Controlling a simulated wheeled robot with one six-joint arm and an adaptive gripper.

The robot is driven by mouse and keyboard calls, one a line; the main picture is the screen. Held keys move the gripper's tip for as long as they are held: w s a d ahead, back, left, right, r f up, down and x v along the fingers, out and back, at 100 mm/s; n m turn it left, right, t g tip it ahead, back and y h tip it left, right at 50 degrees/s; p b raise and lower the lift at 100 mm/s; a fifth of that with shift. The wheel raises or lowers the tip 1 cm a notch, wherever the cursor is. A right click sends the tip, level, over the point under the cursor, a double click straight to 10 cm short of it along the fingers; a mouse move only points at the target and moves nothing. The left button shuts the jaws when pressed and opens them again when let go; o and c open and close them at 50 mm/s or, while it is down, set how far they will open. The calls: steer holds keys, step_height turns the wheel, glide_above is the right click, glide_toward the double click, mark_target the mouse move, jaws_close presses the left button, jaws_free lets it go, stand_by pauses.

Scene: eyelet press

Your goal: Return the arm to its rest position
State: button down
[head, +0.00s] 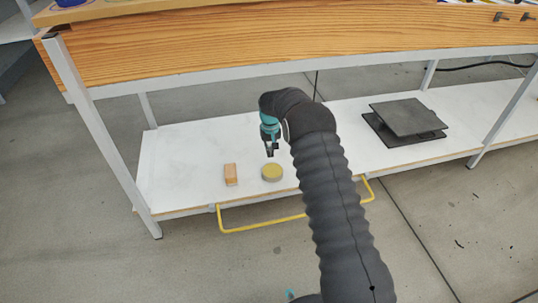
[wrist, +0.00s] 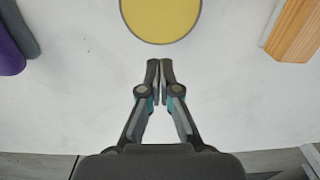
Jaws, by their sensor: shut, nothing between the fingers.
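My gripper (head: 270,153) hangs at the end of my dark ribbed arm, over the white lower shelf (head: 185,150) of the bench. In the wrist view my gripper (wrist: 160,66) has its two fingers together with nothing between them. A round grey piece with a yellow top (head: 272,172) sits on the shelf just in front of the fingertips. Its yellow face also shows at the top of the wrist view (wrist: 161,15), apart from the fingers.
A small wooden block (head: 231,174) lies left of the round piece. Dark flat plates (head: 405,118) lie further right on the shelf. The wooden bench top (head: 200,50) is above and behind the arm. A yellow rail (head: 262,226) runs along the shelf's front. Bare floor lies in front.

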steer(key=shift+r, duration=1.35)
steer(key=shift+g, duration=0.5)
steer(key=s+f, duration=0.1)
steer(key=s, duration=0.1)
steer(key=s+d+f, duration=0.1)
steer(key=s+f, duration=0.1)
steer(key=shift+f, duration=0.3)
steer(key=shift+s+d+r, duration=0.15)
steer(key=shift+s+r, duration=0.05)
steer(key=shift+s, duration=0.3)
steer(key=shift+s+d+r, duration=0.1)
steer(key=shift+s+r, duration=0.05)
steer(key=shift+s, duration=0.3)
steer(key=s+d+r+m+t+p, duration=0.1)
steer(key=s+d+r, duration=0.4)
steer(key=s+r, duration=0.9)
steer(key=s+d+r+m+t+p, duration=0.1)
steer(key=s+d+r+t+p, duration=0.2)
steer(key=s+r, duration=1)
steer(key=s+d+r+m+t+p, duration=0.1)
steer(key=s+d+r+t+p, duration=0.1)
steer(key=s+d+r+p, duration=0.3)
steer(key=s+d+r, duration=0.4)
steer(key=s+r, duration=0.5)
steer(key=r, duration=0.2)
steer(key=shift+s+t, duration=0.3)
